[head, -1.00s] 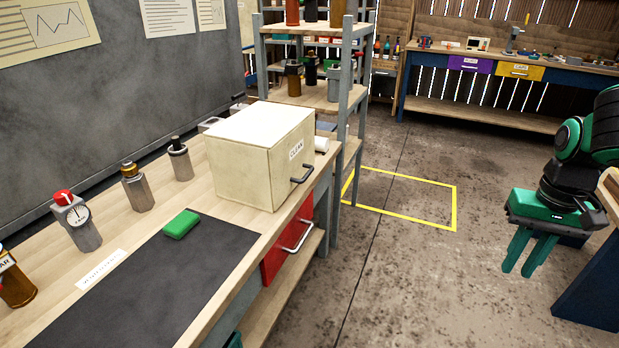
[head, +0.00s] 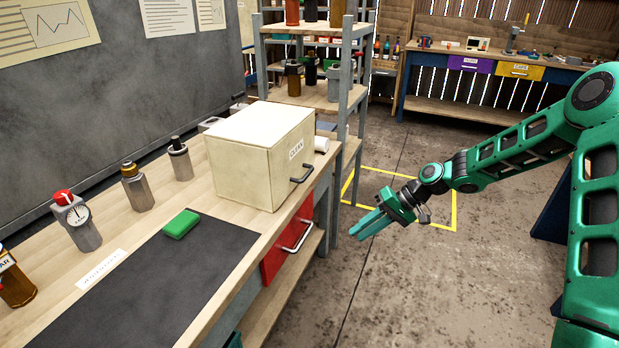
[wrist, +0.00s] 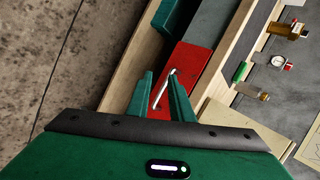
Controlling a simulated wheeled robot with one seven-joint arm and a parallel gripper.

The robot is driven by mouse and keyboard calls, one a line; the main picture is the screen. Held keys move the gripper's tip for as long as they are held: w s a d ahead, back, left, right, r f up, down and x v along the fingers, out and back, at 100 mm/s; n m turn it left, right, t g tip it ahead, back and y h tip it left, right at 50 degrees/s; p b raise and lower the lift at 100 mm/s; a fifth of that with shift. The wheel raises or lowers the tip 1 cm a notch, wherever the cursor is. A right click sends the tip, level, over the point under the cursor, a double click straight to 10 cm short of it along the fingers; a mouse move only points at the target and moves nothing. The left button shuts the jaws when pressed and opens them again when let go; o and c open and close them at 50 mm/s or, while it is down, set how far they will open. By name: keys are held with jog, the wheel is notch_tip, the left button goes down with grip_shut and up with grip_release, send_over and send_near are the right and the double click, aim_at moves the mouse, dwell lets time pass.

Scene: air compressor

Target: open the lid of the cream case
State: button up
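The cream case (head: 240,168) is a box standing on the wooden workbench in the head view, with its top closed. A dark handle (head: 301,174) and a label reading CLEAN are on its right-hand face. Part of the case (wrist: 222,127) shows at the lower right of the wrist view. My gripper (head: 360,229) is over the floor, to the right of the case and apart from it, its fingers pointing left and down toward the bench. In the wrist view my gripper (wrist: 160,78) has a gap between its fingers and holds nothing.
A red drawer (head: 276,258) with a pale handle (head: 299,236) is under the case. A shelf rack (head: 346,100) stands just behind the case. A green block (head: 181,223), dark mat (head: 165,290) and several canisters are on the bench. The floor right of the bench is open.

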jog(key=w+a+y, duration=0.4)
jog(key=w+a, duration=0.1)
jog(key=a, duration=0.2)
jog(key=m+t+y, duration=0.5)
jog(key=t+y, duration=0.1)
jog(key=t, duration=0.2)
send_near(308, 173)
jog(key=x, duration=0.6)
jog(key=f+x, duration=0.1)
jog(key=x, duration=0.3)
jog(key=shift+w, duration=0.1)
